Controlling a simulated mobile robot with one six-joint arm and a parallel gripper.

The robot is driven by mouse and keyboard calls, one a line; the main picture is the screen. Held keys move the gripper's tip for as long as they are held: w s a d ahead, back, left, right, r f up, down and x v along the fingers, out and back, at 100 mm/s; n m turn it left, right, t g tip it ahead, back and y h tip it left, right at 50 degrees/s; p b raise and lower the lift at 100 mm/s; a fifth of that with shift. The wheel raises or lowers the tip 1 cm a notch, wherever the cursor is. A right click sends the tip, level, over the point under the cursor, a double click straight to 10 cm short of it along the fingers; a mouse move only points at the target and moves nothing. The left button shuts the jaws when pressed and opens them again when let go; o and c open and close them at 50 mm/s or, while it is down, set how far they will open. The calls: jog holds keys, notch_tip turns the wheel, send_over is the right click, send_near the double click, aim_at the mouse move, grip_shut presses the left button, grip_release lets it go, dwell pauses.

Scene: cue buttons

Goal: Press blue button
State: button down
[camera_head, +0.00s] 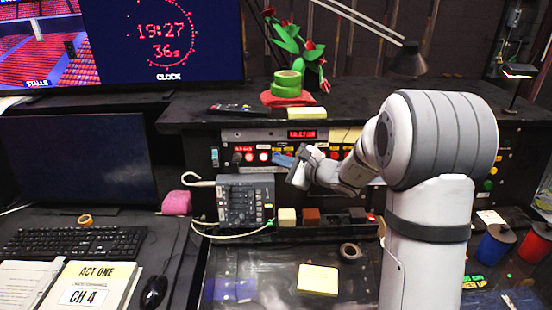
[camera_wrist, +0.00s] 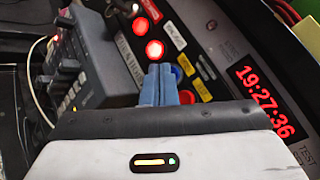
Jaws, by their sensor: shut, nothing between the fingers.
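A row of round buttons runs along the console panel. In the wrist view a blue button (camera_wrist: 176,73) shows just right of my fingertips, partly hidden by them. My gripper (camera_head: 280,160) has blue fingers held together and empty, in front of the panel. The fingers also show in the wrist view (camera_wrist: 158,72). I cannot tell whether they touch a button.
Lit red buttons (camera_wrist: 155,50) sit in the same row. A grey control box (camera_head: 243,200) with a cable stands left of my gripper. A red clock display (camera_head: 301,134) is above the row. Small blocks (camera_head: 311,216) and a yellow note (camera_head: 318,280) lie below.

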jog(key=shift+s+r+b, duration=0.1)
jog(key=shift+s+b, duration=0.45)
jog(key=shift+s, duration=0.2)
jog(key=shift+s, duration=0.1)
jog(key=s, duration=0.1)
jog(key=s+b, duration=0.1)
jog(key=s, duration=0.1)
jog(key=s+b, duration=0.1)
jog(key=shift+s+r, duration=0.35)
jog(key=shift+s, duration=0.05)
dwell(0.4)
